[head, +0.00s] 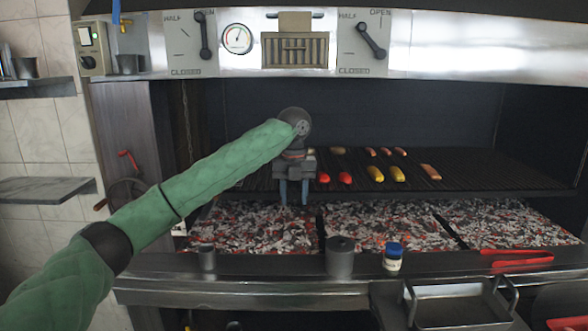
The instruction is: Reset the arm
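My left arm, in a green sleeve, reaches in from the left of the head view. My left gripper (294,201) points down in front of the grill grate (470,176), above the glowing coals (380,228). Its two fingers are apart and I see nothing between them. The gripper and wrist hide part of the grate's left side. My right gripper is not in view.
Red peppers (345,178), yellow peppers (398,174) and several sausages (431,172) lie on the grate. A grey canister (340,258), a blue-lidded jar (393,259) and red tongs (518,258) are on the front ledge. A metal tray (455,308) is at front right.

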